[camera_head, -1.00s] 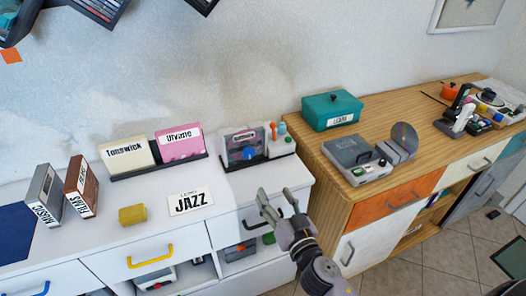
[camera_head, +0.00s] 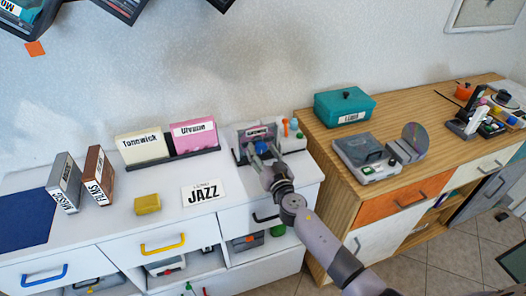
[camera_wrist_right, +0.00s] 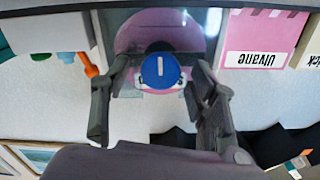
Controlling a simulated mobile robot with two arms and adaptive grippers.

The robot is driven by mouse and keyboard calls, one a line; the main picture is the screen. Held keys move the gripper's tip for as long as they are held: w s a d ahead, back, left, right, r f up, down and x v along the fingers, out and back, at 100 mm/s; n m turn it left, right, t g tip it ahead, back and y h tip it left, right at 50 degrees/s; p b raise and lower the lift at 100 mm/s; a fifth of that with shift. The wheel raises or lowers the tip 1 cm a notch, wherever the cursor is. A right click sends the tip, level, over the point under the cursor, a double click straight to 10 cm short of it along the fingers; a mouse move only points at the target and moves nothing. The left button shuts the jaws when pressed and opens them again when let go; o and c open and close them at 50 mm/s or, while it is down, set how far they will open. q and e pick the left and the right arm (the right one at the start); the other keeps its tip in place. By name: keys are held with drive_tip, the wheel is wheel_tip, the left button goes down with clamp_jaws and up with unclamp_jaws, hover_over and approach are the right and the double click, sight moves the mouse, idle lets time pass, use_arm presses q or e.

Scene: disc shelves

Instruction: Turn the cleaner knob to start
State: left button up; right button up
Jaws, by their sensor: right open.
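The cleaner (camera_head: 247,134) is a grey box with a clear front and a label on top, at the back of the white counter. Its round blue knob with a white bar shows in the right wrist view (camera_wrist_right: 161,71). My right gripper (camera_head: 262,151) is open in front of the cleaner. In the right wrist view its two fingers (camera_wrist_right: 160,88) stand on either side of the knob, apart from it, as far as I can tell. In the head view the fingers partly cover the knob. My left gripper is not in view.
Orange and blue bottles (camera_head: 290,127) stand right beside the cleaner. The pink Ulvane sleeve (camera_head: 194,134) and cream Tonewick sleeve (camera_head: 139,147) stand to its left. A JAZZ card (camera_head: 204,194) and yellow block (camera_head: 147,204) lie on the counter in front.

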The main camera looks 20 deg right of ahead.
drive_tip(key=shift+w, duration=0.2)
drive_tip(key=shift+c, duration=0.6)
drive_tip(key=c, duration=1)
drive_tip(key=shift+c, duration=0.2)
